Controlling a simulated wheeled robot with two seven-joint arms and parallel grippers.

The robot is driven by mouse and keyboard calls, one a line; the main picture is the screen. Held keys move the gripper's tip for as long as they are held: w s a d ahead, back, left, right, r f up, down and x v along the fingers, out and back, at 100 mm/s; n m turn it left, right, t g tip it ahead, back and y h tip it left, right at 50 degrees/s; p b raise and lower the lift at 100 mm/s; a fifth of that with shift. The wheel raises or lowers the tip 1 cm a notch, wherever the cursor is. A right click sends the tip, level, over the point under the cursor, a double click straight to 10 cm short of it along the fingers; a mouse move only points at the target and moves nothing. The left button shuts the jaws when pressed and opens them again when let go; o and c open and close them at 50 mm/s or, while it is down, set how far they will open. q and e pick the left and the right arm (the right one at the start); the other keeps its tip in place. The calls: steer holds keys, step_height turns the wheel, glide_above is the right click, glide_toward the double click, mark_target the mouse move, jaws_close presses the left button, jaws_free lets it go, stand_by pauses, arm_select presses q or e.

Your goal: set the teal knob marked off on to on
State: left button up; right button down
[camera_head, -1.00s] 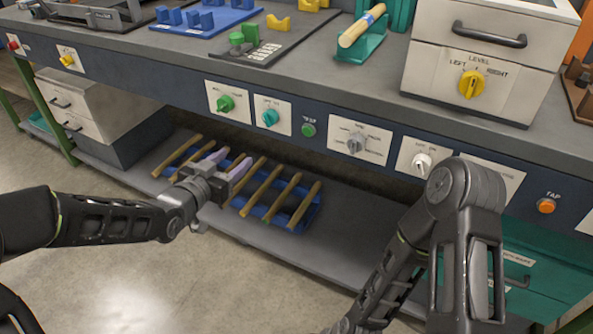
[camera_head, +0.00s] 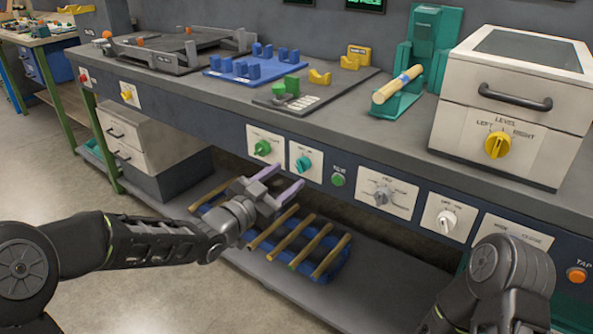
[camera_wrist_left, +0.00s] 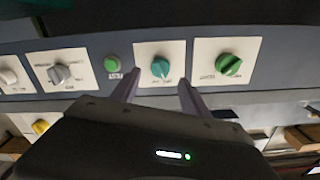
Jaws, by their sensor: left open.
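The teal knob (camera_head: 303,163) sits on a small white plate on the dark front panel under the bench top, between a green knob and a green button. In the left wrist view the teal knob (camera_wrist_left: 160,67) lies ahead, between the fingertips in the picture and apart from them. Its lettering is too small to read surely. My left gripper (camera_head: 281,180) is open and empty, below and in front of the plate; its two fingers also show in the left wrist view (camera_wrist_left: 157,88). My right arm shows at the lower right, but its gripper is not in view.
The green knob (camera_head: 262,148) and green button (camera_head: 338,180) flank the teal knob. A grey knob (camera_head: 382,194) and white knob (camera_head: 447,219) are farther right. A blue rack (camera_head: 338,268) with wooden sticks lies on the shelf below. The floor at left is clear.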

mark_target(298, 168)
arm_select(q)
steer(key=x, duration=0.5)
jaws_close()
stand_by(0.6)
